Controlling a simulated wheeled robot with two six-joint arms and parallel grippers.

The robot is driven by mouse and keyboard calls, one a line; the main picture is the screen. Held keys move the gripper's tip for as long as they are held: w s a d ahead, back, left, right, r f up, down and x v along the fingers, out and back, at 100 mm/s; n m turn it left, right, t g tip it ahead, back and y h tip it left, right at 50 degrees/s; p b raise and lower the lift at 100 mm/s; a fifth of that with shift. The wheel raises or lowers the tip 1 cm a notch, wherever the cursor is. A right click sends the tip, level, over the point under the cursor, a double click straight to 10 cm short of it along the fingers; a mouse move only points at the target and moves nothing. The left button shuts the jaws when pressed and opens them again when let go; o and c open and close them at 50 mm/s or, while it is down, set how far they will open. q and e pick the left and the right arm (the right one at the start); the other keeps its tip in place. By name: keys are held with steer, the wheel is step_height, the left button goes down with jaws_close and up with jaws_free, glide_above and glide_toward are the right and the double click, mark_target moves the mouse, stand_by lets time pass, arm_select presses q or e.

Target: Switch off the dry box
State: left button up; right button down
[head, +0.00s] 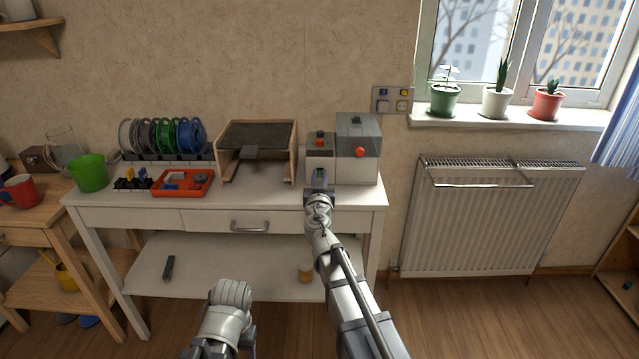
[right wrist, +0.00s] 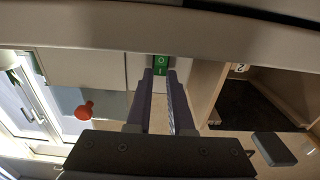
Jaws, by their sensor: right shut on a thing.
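The dry box appears to be the grey unit with a clear smoky lid and a red knob (head: 371,169), at the right end of the white table. A green rocker switch marked O and I (right wrist: 161,62) sits on a pale front face in the right wrist view. My right gripper (head: 320,180) is at the front of the small block. Its fingertips (right wrist: 160,76) are shut on the green switch, partly hiding it. My left arm shows low in the head view, but its jaws do not.
A wooden-framed box (head: 222,165) stands close to the left of the small block. Further left are an orange tray (head: 183,193), filament spools (head: 160,136) and a green bucket (head: 90,175). A wall plate with switches (head: 392,99) and a radiator (head: 490,222) are to the right.

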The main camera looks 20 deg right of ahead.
stand_by(0.4)
steer(key=c, duration=0.8)
jaws_free()
steer(key=v, duration=0.8)
steer(key=shift+f, duration=0.15)
